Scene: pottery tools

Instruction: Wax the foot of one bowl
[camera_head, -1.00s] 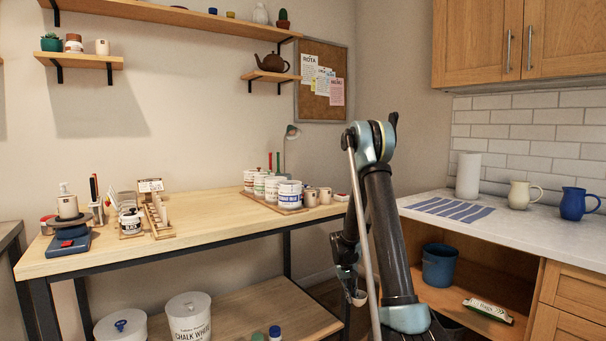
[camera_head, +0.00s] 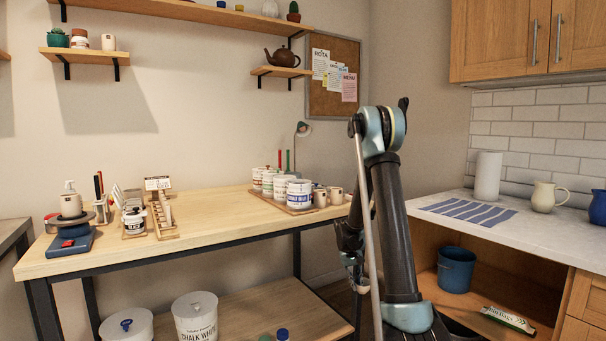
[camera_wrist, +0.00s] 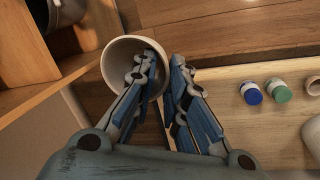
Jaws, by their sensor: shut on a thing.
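My gripper (camera_wrist: 164,78) is shut on the wall of a pale bowl (camera_wrist: 112,58), with one finger inside the bowl and one outside. The bowl's open side faces the wrist camera, so its foot is hidden. In the head view my gripper (camera_head: 352,262) hangs low beside my arm, right of the bench, with the bowl (camera_head: 361,285) small and partly covered. I cannot tell which jar holds wax.
Labelled tubs (camera_head: 299,194) and cups (camera_head: 335,196) stand at the bench's right end. A slotted rack (camera_head: 164,218) is near the left. Buckets (camera_head: 195,318) are on the lower shelf. The counter (camera_head: 520,232) at right has a striped cloth (camera_head: 467,211). The bench's middle front is clear.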

